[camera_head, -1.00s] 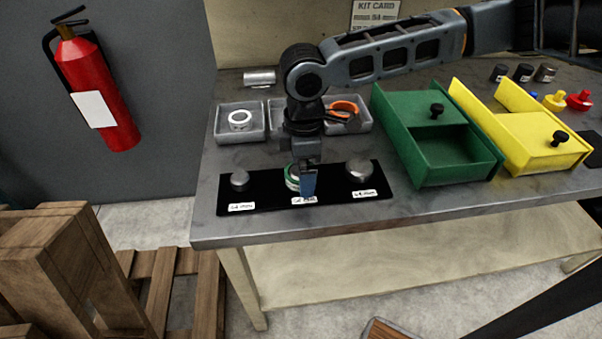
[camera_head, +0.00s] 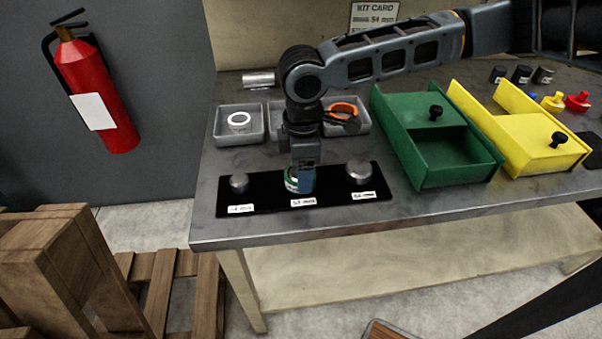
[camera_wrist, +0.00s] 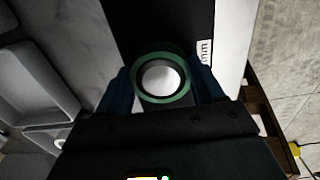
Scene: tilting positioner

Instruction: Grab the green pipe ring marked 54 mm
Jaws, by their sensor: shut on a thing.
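The green pipe ring (camera_head: 288,181) sits around the middle metal peg on the black mat (camera_head: 332,190), mostly hidden by my gripper in the head view. The label (camera_head: 303,202) in front of that peg appears to read 54 mm. In the wrist view the green ring (camera_wrist: 141,83) circles the bright round peg top (camera_wrist: 160,77). My gripper (camera_head: 299,181) points down at the ring, with a blue finger on each side of it. In the wrist view my gripper (camera_wrist: 161,88) is shut on the ring.
Bare metal pegs stand left (camera_head: 239,183) and right (camera_head: 360,173) on the mat. Behind are grey trays with a white ring (camera_head: 239,120) and an orange ring (camera_head: 344,109). A green bin (camera_head: 425,170) and a yellow bin (camera_head: 540,165) stand to the right.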

